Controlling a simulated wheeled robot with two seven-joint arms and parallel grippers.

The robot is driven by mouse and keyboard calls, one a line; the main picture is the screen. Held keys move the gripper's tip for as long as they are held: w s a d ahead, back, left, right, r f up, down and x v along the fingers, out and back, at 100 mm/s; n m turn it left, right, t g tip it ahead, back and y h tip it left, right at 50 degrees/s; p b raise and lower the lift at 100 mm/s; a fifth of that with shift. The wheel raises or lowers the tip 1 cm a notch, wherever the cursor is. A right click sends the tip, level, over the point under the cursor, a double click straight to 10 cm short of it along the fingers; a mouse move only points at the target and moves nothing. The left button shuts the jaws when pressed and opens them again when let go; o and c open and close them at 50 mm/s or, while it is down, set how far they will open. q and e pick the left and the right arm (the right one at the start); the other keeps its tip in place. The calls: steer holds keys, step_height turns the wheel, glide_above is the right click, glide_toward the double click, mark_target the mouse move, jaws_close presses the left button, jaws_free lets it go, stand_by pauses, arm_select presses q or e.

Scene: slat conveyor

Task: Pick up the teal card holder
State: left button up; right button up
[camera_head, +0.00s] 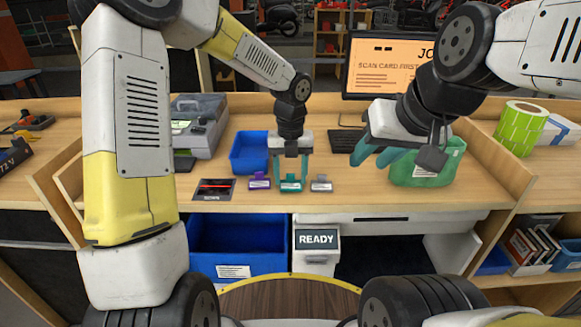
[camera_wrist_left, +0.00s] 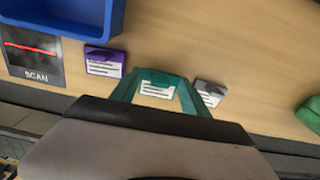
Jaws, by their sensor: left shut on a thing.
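The teal card holder (camera_head: 291,185) stands on the desk between a purple card holder (camera_head: 259,181) and a grey card holder (camera_head: 321,183). My left gripper (camera_head: 291,178) points down over it, with one teal finger on each side. The left wrist view shows the teal holder (camera_wrist_left: 158,84) with its white label between the fingers, and the jaws are shut on it. It looks still at desk level; I cannot tell whether it touches the desk. My right gripper (camera_head: 372,156) hangs above the desk at right, its teal fingers apart and empty.
A blue tray (camera_head: 250,153) lies behind the purple holder, and a scan pad (camera_head: 213,189) lies left of it. A monitor (camera_head: 388,66) stands at the back. The desk's front edge is close.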

mark_target(290, 174)
arm_select(q)
steer(key=shift+r, duration=0.45)
step_height(290, 174, up, 2)
steer(key=shift+r, duration=0.15)
steer(key=s+d+r, duration=0.1)
steer(key=s+d, duration=0.1)
steer(key=s, duration=1.3)
steer(key=w+a+n, duration=0.1)
steer(key=w+a, duration=0.2)
steer(key=w+a+r+n, duration=0.1)
steer(key=w+a+n, duration=0.1)
steer(key=w+a, duration=0.1)
steer(key=w+a+r+n, duration=0.1)
steer(key=w+a, duration=0.2)
steer(key=a, duration=0.1)
steer(key=shift+w+a+n, duration=0.15)
steer(key=shift+w+n, duration=0.15)
steer(key=shift+n, duration=0.1)
steer(key=w+a+r+n, duration=0.1)
steer(key=w+a+n, duration=0.35)
steer(key=a, duration=0.85)
steer(key=shift+w+a+f, duration=0.1)
steer(key=shift+w+f, duration=0.05)
steer(key=shift+f, duration=0.85)
steer(key=shift+w+a+f, duration=0.1)
steer(key=shift+w+f, duration=0.05)
steer(key=shift+f, duration=0.9)
steer(key=shift+w+f, duration=0.15)
steer(key=shift+f, duration=0.85)
step_height(290, 174, up, 6)
